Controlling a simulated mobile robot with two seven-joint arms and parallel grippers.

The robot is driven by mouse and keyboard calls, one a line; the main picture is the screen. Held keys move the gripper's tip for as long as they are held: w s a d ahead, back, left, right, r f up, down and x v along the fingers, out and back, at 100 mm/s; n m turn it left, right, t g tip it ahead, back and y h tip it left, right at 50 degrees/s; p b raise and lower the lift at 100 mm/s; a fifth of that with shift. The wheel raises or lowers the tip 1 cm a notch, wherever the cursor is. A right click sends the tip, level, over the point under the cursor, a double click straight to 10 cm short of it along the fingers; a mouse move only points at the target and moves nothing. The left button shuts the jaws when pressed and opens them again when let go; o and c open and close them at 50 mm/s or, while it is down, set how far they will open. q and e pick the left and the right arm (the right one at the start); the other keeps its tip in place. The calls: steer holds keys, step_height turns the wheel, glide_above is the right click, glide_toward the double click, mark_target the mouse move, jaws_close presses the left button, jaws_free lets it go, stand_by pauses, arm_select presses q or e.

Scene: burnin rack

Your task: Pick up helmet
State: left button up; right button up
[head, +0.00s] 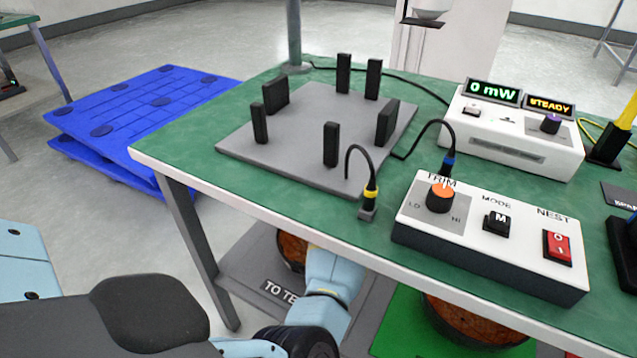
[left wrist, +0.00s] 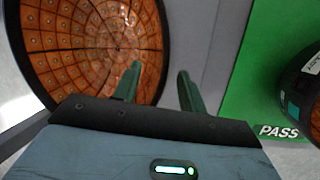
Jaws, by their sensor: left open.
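A helmet (head: 291,250) lies hollow side up on the grey "TO TE…" mat (head: 238,285) below the bench, partly hidden by the bench edge and my left arm. In the left wrist view the helmet (left wrist: 75,45) shows its orange, dotted inside and black rim. My left gripper (left wrist: 158,85) is open, its two green fingers apart. The left finger overlaps the helmet's right side in the picture; the right finger appears beyond the rim. I cannot tell whether they touch it. In the head view the fingers are hidden under the bench. My right gripper is out of view.
A second helmet (head: 470,320) sits on the green PASS mat (head: 395,325), to the right. The green bench (head: 215,175) overhangs my left arm, carrying a grey fixture plate (head: 300,150), a control box (head: 490,235) and a meter (head: 510,140). Blue pallets (head: 150,100) lie at left.

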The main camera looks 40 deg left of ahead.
arm_select(q)
steer(key=b+x, duration=0.1)
steer(key=x, duration=0.3)
steer(key=shift+f+b, duration=0.2)
steer(key=shift+b, duration=0.2)
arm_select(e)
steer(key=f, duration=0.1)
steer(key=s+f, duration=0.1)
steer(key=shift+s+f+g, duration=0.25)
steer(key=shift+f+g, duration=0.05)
arm_select(q)
steer(key=shift+r, duration=0.1)
steer(key=shift+s, duration=0.1)
jaws_close()
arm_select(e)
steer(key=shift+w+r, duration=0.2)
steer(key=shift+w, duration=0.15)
